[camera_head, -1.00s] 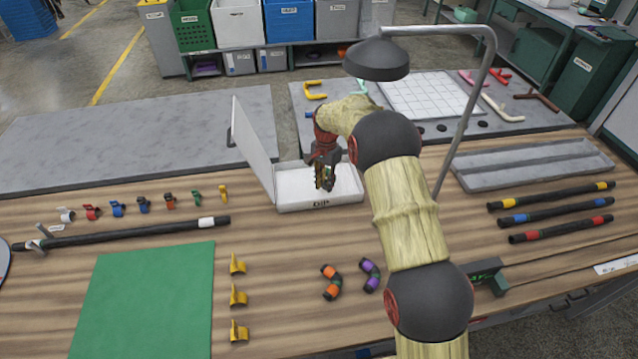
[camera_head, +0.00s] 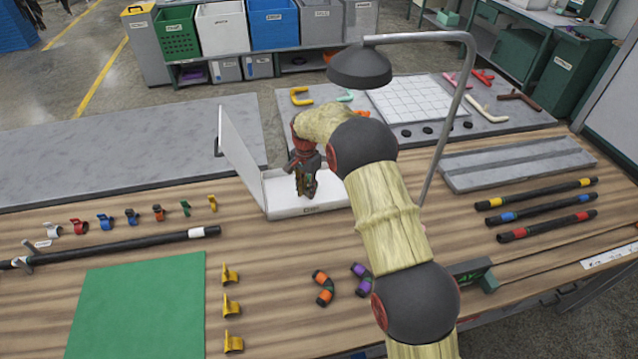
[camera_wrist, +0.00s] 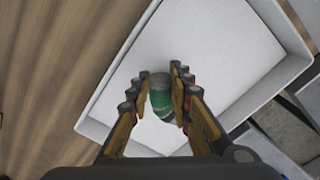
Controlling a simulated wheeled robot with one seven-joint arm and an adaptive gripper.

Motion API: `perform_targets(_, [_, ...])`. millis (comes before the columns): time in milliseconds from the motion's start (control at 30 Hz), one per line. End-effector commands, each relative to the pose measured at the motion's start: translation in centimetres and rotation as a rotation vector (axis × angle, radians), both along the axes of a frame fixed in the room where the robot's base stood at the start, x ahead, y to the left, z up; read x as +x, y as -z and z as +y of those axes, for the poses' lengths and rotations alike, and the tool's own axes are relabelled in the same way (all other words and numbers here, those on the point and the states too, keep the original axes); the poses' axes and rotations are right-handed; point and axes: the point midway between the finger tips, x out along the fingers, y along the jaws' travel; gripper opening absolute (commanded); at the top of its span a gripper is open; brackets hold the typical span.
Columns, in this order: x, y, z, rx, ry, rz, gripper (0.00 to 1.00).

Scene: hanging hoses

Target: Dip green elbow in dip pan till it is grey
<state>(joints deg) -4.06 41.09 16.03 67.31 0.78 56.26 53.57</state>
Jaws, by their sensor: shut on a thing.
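My gripper (camera_wrist: 158,92) is shut on the green elbow (camera_wrist: 161,103), which shows between its fingers in the wrist view. The elbow's near part is green and its far end is grey. The dip pan (camera_wrist: 110,110) is a white shallow tray with a raised rim, and it lies below the elbow. In the head view my gripper (camera_head: 307,190) points down over the dip pan (camera_head: 283,211), whose tall white lid stands open at its left. The elbow is too small and covered to make out there. I cannot tell whether it touches the pan floor.
A grey lamp (camera_head: 360,68) on a bent pole stands behind my arm. Two banded elbows (camera_head: 323,288) lie in front of the pan. A green mat (camera_head: 135,305), yellow clips (camera_head: 231,305) and a black hose (camera_head: 120,247) lie left. Several hoses (camera_head: 540,210) lie right.

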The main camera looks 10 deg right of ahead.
Motion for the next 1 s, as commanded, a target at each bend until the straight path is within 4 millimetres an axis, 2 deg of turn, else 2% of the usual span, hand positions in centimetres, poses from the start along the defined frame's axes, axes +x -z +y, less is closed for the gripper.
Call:
perform_targets(700, [0.0,-0.1,5.9,0.0,0.0,0.0,0.0])
perform_targets(1000, [0.0,0.0,7.1,0.0,0.0,0.0,0.0])
